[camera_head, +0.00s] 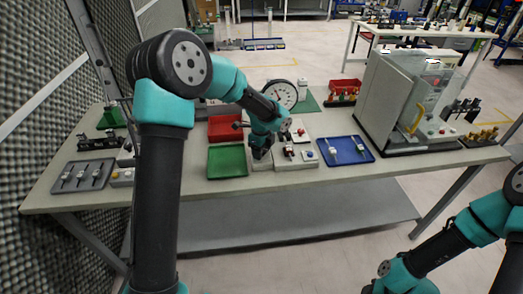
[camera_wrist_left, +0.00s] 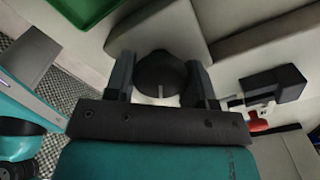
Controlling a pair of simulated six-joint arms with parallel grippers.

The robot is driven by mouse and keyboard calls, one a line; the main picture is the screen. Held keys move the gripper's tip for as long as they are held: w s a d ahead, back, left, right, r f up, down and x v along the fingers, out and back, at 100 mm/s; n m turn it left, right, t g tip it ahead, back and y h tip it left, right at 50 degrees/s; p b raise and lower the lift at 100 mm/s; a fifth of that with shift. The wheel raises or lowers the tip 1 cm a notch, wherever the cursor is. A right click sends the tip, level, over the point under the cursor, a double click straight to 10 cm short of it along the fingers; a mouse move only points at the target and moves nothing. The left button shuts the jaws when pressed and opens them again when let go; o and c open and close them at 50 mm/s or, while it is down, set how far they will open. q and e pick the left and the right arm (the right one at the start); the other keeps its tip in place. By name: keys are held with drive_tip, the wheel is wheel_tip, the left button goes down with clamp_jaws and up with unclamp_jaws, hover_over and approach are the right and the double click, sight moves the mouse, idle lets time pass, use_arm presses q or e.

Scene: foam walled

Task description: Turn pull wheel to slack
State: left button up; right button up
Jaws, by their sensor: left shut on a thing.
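The wheel (camera_wrist_left: 160,72) is a round black knob with a pale line on its face, seen in the left wrist view. My left gripper (camera_wrist_left: 163,82) is shut on it, with one dark finger on each side. In the head view my left gripper (camera_head: 262,153) is down at a grey fixture (camera_head: 296,163) near the table's front edge. The wheel is hidden there behind my gripper and wrist. My right arm shows at the lower right of the head view, but its fingers are not in view.
A green tray (camera_head: 227,162) lies left of the gripper and a blue tray (camera_head: 345,151) lies right. A red bin (camera_head: 225,128) and a round dial gauge (camera_head: 281,94) stand behind. A large grey machine (camera_head: 388,101) stands at the table's right. A grey tray (camera_head: 81,175) lies far left.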

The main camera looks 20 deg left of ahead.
use_arm(q)
drive_tip(key=n, duration=1)
drive_tip(key=shift+w+n, duration=0.1)
drive_tip(key=shift+n, duration=0.2)
drive_tip(key=n, duration=0.3)
drive_tip(key=shift+n, duration=0.3)
drive_tip(key=n, duration=0.4)
drive_tip(key=shift+a+n, duration=0.1)
drive_tip(key=shift+n, duration=0.2)
drive_tip(key=n, duration=0.4)
drive_tip(key=shift+n, duration=0.4)
drive_tip(key=o, duration=0.9)
